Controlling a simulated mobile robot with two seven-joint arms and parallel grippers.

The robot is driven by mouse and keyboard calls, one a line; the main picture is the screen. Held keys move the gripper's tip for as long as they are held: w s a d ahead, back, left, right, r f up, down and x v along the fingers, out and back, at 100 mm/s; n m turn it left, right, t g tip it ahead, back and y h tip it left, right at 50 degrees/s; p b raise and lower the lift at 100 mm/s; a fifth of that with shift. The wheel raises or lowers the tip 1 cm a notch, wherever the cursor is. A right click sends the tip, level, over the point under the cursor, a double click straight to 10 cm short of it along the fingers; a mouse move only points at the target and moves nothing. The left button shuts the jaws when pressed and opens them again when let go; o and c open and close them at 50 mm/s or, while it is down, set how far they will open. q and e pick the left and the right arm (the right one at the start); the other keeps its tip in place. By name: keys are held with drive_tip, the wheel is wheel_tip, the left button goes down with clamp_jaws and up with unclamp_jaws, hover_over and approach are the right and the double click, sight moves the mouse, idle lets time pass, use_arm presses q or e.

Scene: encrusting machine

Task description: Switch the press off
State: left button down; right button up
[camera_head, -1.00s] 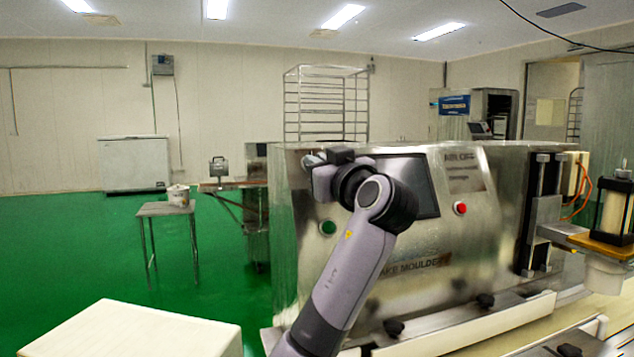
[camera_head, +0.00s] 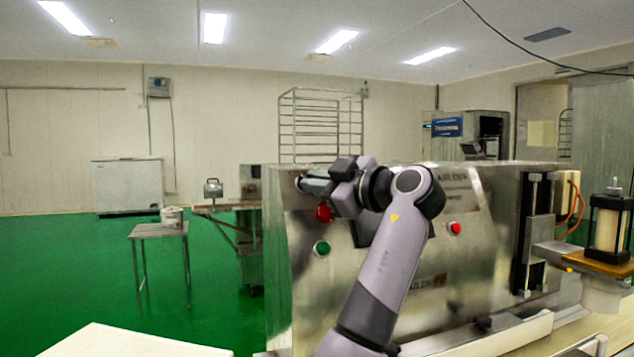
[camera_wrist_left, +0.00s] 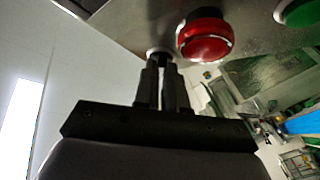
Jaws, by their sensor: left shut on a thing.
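The press (camera_head: 480,260) is a shiny metal machine with a dark screen partly hidden behind my left arm. My left gripper (camera_head: 304,184) is at the upper left of its front panel. In the left wrist view, the left gripper (camera_wrist_left: 161,68) is shut on a small metallic switch (camera_wrist_left: 158,53), mostly hidden between its fingers. A large red button (camera_head: 324,212) is just below the gripper and shows beside the fingers in the wrist view (camera_wrist_left: 205,40). A green button (camera_head: 321,248) lies below it. The switch's setting cannot be seen. My right gripper is out of view.
Another red button (camera_head: 454,228) is right of my arm. A vertical slide and a cylinder assembly (camera_head: 606,228) stand at the right end. A pale surface (camera_head: 135,343) is at the lower left. A small table (camera_head: 158,232) stands on open green floor.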

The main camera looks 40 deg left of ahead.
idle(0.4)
use_arm(q)
drive_tip(key=c, duration=1.2)
unclamp_jaws()
drive_tip(key=shift+d, duration=0.1)
drive_tip(key=d, duration=0.7)
drive_tip(key=shift+s, duration=0.2)
